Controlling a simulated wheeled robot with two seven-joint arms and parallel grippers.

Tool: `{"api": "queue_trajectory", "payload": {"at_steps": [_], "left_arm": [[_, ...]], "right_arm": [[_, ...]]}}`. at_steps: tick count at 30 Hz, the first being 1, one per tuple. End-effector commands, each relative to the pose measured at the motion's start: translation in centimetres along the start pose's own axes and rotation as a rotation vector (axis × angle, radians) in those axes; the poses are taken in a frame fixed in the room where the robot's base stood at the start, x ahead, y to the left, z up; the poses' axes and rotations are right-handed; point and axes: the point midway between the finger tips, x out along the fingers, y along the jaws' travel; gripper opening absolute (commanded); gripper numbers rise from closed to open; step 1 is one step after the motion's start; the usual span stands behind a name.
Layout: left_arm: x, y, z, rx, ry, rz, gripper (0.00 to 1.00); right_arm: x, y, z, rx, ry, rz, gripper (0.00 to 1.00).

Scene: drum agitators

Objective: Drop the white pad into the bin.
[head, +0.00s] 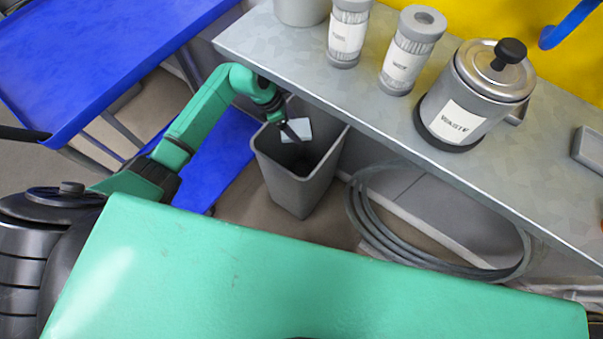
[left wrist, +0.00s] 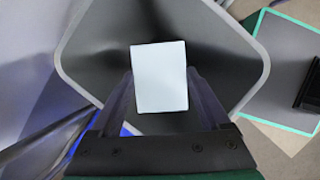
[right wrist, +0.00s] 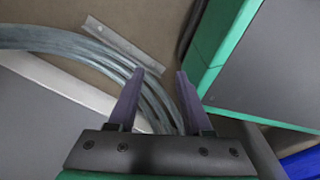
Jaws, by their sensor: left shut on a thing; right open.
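The white pad (head: 297,130) is a small pale square held over the mouth of the grey bin (head: 307,184). My left gripper (head: 291,134) is shut on the pad. In the left wrist view the pad (left wrist: 159,77) sits between the two fingers, with the bin's rim (left wrist: 258,88) around it and the dark inside below. The bin stands on the floor, open at the top, beside the grey bench. My right gripper (right wrist: 154,82) is open and empty in the right wrist view, above the floor near the coiled hose. It does not show in the head view.
The grey bench (head: 390,120) overhangs close to the bin's right; it carries a lidded waste canister (head: 476,95) and labelled jars (head: 411,50). A coiled grey hose (head: 362,222) lies on the floor right of the bin. A blue table (head: 90,50) stands at upper left.

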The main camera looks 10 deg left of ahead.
Motion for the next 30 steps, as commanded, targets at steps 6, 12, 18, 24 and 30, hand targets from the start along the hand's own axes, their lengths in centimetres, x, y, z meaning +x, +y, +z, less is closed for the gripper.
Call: {"api": "queue_trajectory", "payload": {"at_steps": [6,12,18,24,30], "left_arm": [[0.0,0.0,0.0,0.000,0.001,-0.001,1.00],[-0.8,0.0,0.0,0.002,0.002,0.001,1.00],[-2.6,0.0,-4.2,-0.003,0.009,0.000,1.00],[-4.7,0.0,-8.8,-0.001,0.007,0.000,1.00],[-5.7,-0.1,-11.0,-0.001,0.002,-0.001,1.00]], "right_arm": [[0.0,0.0,0.0,0.000,0.001,0.000,0.50],[-0.1,0.1,-0.1,0.000,0.003,0.001,0.50],[0.2,0.1,0.1,0.000,-0.003,0.002,0.50],[0.1,0.0,-0.7,0.003,0.000,0.000,0.50],[-0.3,0.0,-1.6,0.006,0.008,-0.001,0.50]]}}
